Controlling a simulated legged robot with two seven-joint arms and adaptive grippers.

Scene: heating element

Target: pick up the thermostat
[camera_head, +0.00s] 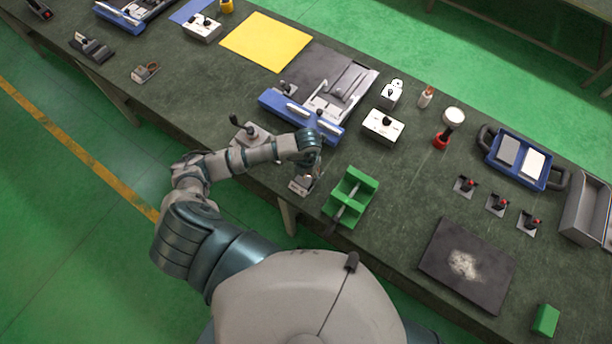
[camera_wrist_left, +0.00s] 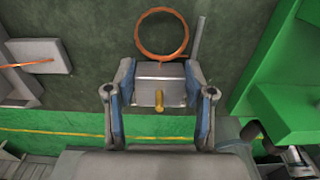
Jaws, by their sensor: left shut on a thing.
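The thermostat is a small grey metal box (camera_wrist_left: 145,85) with a brass shaft, seen in the left wrist view. A copper-coloured ring (camera_wrist_left: 137,42) lies just beyond it. My left gripper (camera_wrist_left: 160,70) is shut on the box, with one finger on each side. In the head view my left gripper (camera_head: 309,172) points down at the near edge of the bench, and the thermostat (camera_head: 299,186) shows small and partly hidden below it. I cannot tell whether the box is clear of the bench. My right gripper is not in view.
A green block fixture (camera_head: 365,181) stands close to the right of the left gripper. A blue-and-grey fixture (camera_head: 300,115) lies beyond it, with a white box (camera_head: 383,127) nearby. A dark mat (camera_head: 440,262) lies at the right. Bare bench top (camera_head: 210,85) shows at the left.

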